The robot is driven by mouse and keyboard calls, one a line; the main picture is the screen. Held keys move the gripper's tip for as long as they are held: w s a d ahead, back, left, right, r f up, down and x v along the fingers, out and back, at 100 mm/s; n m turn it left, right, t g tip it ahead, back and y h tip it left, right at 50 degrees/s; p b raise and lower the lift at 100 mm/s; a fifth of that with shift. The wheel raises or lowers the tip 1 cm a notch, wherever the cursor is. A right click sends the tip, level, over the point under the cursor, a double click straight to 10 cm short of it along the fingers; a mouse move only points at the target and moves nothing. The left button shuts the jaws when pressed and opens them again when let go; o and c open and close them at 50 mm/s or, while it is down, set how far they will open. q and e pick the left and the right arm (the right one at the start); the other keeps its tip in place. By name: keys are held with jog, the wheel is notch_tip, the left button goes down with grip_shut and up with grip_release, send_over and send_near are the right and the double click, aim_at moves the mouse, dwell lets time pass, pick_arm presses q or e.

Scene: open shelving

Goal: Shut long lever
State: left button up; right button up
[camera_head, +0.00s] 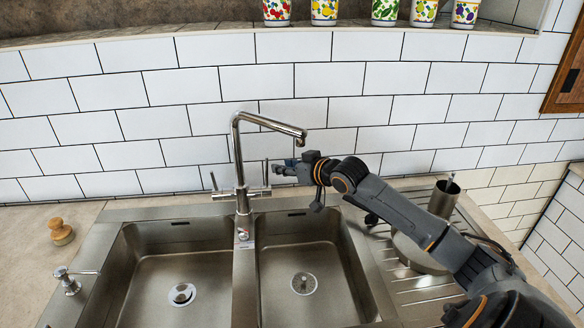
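A chrome faucet (239,165) stands upright behind the divider of a double steel sink, its spout bent over to the right. One thin lever (213,182) sticks up at the left end of its cross body. Another thin lever (267,174) sticks up at the right end. Which is the long lever is not clear. My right gripper (281,169) reaches in from the right, its tip just right of the right lever and below the spout. Contact cannot be told, and its fingers are too small to read. My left gripper is not in view.
The left basin (140,285) and right basin (320,260) look empty. A steel cup (443,198) and a round pan, partly hidden by my arm, are on the drainboard. A soap dispenser (68,280) and wooden brush (60,232) stand at left. Patterned pots (324,12) line the ledge above.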

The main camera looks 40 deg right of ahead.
jog(key=shift+v, duration=1.35)
